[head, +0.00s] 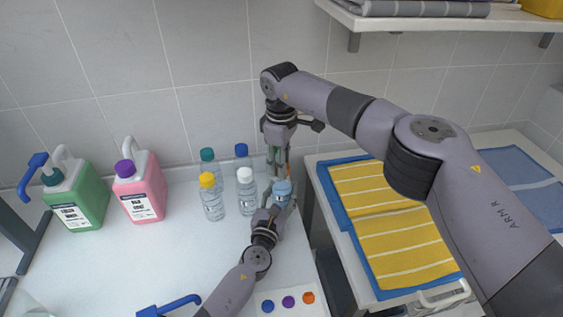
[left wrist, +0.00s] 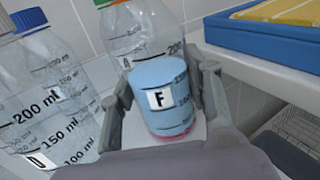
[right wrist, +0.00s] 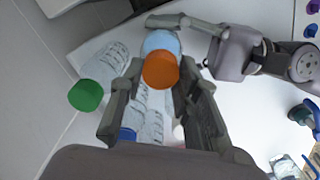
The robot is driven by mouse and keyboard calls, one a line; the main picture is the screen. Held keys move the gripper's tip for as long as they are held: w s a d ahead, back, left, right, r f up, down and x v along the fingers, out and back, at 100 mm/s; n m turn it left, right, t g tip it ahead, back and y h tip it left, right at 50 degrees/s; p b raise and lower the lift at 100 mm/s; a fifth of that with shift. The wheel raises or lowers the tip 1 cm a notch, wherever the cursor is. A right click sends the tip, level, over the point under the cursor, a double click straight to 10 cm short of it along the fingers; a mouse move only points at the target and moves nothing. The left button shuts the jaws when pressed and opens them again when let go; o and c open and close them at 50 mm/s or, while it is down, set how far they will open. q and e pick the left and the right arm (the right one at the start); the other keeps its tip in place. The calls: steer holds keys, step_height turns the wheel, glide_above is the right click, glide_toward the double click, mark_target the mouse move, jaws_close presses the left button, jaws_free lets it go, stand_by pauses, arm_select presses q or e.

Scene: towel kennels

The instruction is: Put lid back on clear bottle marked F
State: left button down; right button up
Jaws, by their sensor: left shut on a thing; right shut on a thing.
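The clear bottle marked F (head: 283,191) holds light blue liquid. In the left wrist view my left gripper (left wrist: 163,98) is shut around the bottle (left wrist: 162,100), its label facing the camera. My right gripper (head: 278,168) points down from above at the bottle's top. In the right wrist view it is shut on an orange lid (right wrist: 160,70), in line with the bottle's neck.
Clear bottles with teal (head: 207,155), blue (head: 241,150), yellow (head: 207,179) and white (head: 245,174) caps stand close on the left. Green (head: 85,198) and pink (head: 141,190) jugs stand farther left. Loose lids (head: 288,301) lie in front. Yellow towels (head: 400,245) lie in a blue tray on the right.

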steer(key=m, duration=0.3)
steer(key=shift+w+m, duration=0.1)
steer(key=shift+m, duration=0.2)
steer(key=o, duration=0.7)
steer(key=shift+r, duration=2.3)
steer(key=shift+c, duration=0.5)
